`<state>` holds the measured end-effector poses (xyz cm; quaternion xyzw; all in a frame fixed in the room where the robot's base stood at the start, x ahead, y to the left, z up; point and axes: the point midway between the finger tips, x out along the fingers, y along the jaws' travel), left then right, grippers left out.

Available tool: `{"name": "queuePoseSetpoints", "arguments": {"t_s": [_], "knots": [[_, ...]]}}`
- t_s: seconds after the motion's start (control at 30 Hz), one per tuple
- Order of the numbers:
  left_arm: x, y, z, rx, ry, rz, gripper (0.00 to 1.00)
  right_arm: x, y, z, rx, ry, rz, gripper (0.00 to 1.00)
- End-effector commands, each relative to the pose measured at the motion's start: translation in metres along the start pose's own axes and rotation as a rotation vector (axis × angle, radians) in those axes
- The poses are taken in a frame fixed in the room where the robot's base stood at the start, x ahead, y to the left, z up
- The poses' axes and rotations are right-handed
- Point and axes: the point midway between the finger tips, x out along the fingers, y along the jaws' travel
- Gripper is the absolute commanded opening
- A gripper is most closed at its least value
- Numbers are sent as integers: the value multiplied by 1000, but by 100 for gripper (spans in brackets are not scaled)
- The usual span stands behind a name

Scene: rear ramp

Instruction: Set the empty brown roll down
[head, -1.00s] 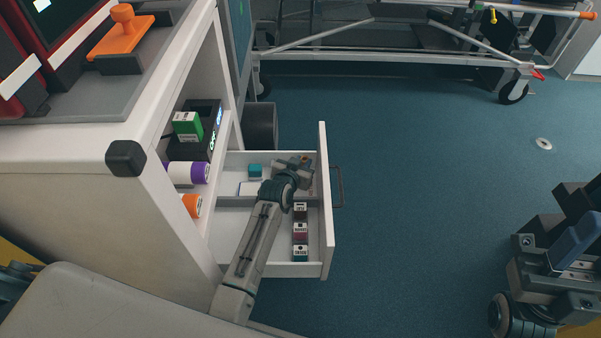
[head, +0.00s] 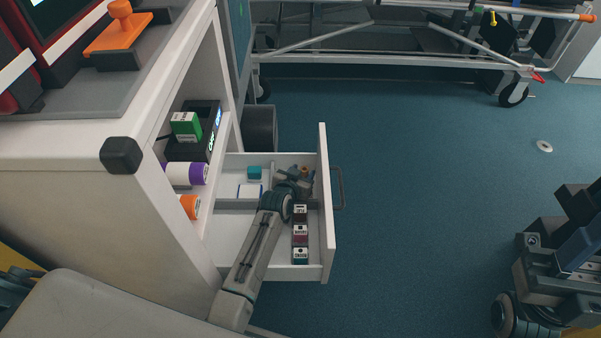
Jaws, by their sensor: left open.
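The open drawer (head: 322,262) stands out from the white cabinet, with a divider across it. My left arm reaches over it from below, and my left gripper (head: 302,180) is open in the far compartment, by the drawer's front panel. A small brown thing, apparently the brown roll (head: 305,170), shows at the gripper's far side. It is partly hidden, and I cannot tell whether it touches the fingers or whether it is empty. My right gripper (head: 580,215) is at the right edge above the floor, partly cut off; its jaws cannot be read.
The far compartment also holds a teal block (head: 254,172) and a white-and-blue box (head: 250,191). Several small labelled boxes (head: 300,233) line the near compartment. A purple-and-white roll (head: 188,173) and an orange-ended roll (head: 189,207) lie on the shelf. Open floor is right of the drawer.

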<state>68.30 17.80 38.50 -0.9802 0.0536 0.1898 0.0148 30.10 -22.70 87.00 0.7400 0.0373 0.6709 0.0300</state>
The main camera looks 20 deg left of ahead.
Motion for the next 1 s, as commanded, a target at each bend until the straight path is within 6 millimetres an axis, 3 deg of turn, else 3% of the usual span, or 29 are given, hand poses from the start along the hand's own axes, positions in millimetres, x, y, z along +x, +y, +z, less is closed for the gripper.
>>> {"name": "queuePoseSetpoints", "arguments": {"t_s": [0.17, 0.4, 0.6, 1.0], "knots": [[-8, 0, -4, -1, 0, 0, 44, 4, 0, 0, 0, -1, -1, 36], [-49, 0, -5, -1, -1, 0, 44, 10, 0, 2, 3, -26, -15, 36], [-72, 0, -4, -1, 0, 0, 44, 6, 0, 2, 7, -58, -22, 36], [-77, 0, -4, 0, 0, 0, 44, 7, 0, 2, 4, -57, -17, 36]]}}
